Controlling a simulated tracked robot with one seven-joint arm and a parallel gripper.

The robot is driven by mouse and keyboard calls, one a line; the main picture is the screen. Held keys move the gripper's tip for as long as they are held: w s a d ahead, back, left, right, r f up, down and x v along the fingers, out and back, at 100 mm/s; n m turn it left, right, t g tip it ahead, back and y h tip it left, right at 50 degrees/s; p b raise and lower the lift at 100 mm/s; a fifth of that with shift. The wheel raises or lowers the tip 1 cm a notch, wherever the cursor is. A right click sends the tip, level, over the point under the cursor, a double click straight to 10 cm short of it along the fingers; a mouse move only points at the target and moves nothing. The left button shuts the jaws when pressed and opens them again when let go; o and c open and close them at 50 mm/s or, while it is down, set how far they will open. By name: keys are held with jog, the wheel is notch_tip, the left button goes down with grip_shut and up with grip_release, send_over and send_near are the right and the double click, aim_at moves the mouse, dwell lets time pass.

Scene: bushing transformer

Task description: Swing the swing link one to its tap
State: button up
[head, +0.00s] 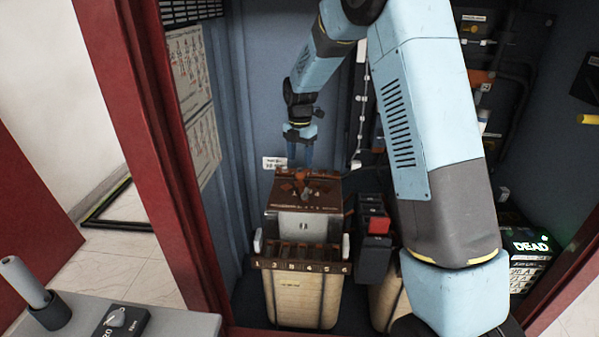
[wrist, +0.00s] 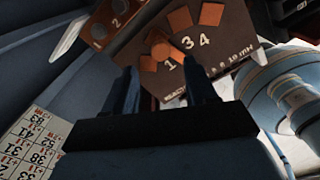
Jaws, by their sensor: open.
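My gripper (head: 300,158) is open and points down above the brown tap board (head: 290,205) in the cabinet. In the wrist view my two dark blue fingers (wrist: 163,88) stand apart with nothing held between them. Beyond them the board shows copper pads by the printed numbers 1, 3 and 4. A rounded copper piece (wrist: 160,48), perhaps the swing link, lies near the number 1, close past the fingertips. A copper pad (wrist: 180,19) sits by the 3 and another (wrist: 210,13) by the 4. I cannot tell whether the fingers touch anything. Part of the board is hidden behind them.
A cream box (head: 300,300) with slots numbered 1 to 6 stands in front of the board. A dark block with a red part (head: 377,226) is to its right. My arm covers the cabinet's right middle. A lit DEAD sign (head: 531,245) is at lower right. The blue wall is close behind.

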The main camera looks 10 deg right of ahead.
aim_at(300, 174)
jog(key=shift+f, duration=3.1)
jog(key=shift+c, duration=0.2)
grip_shut()
